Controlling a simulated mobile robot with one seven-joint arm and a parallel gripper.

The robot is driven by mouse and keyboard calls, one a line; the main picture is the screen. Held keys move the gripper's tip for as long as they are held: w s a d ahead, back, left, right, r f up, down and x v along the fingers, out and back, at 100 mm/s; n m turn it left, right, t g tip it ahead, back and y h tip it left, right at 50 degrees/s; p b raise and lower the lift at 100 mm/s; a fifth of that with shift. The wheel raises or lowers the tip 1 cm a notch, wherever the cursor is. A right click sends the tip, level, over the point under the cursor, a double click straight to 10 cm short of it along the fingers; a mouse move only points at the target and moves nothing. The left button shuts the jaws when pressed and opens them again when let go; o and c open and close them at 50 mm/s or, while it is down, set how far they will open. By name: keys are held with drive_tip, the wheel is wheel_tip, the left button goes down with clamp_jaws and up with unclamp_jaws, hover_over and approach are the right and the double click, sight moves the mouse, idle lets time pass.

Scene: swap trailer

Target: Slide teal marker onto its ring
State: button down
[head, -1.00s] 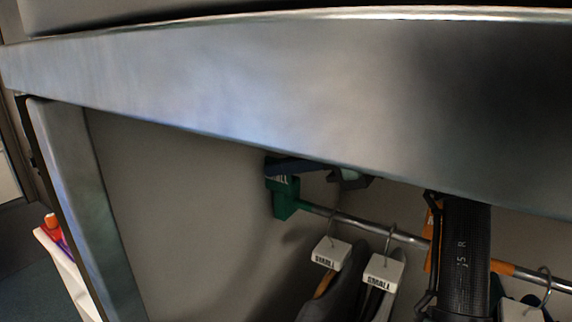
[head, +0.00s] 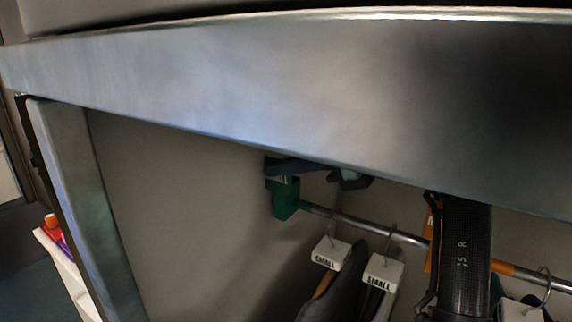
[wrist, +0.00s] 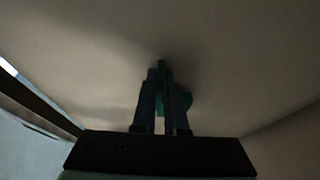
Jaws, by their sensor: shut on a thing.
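The green-teal marker (head: 285,198) is a blocky piece at the left end of the metal rail (head: 350,220) in the head view. My gripper (head: 283,167) reaches it from the right, with its blue fingers at the marker's upper part. In the wrist view my gripper (wrist: 160,78) is shut on the marker (wrist: 185,102), which shows dark green between and beside the fingers. The steel beam hides part of my gripper in the head view. I cannot make out a teal ring on the rail.
White size tags (head: 331,253) and (head: 383,273) hang on hooks from the rail with dark garments below. An orange marker (head: 433,235) and an orange band (head: 503,268) are farther right. A wide steel beam (head: 250,90) crosses above. The left wall is bare.

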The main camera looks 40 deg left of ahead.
idle(0.4)
drive_tip(key=d+b, duration=0.1)
drive_tip(key=d, duration=0.1)
drive_tip(key=shift+w+d, duration=0.1)
drive_tip(key=shift+d, duration=0.2)
drive_tip(key=c, duration=1)
unclamp_jaws()
drive_tip(key=shift+a, duration=0.1)
drive_tip(key=shift+o, duration=0.2)
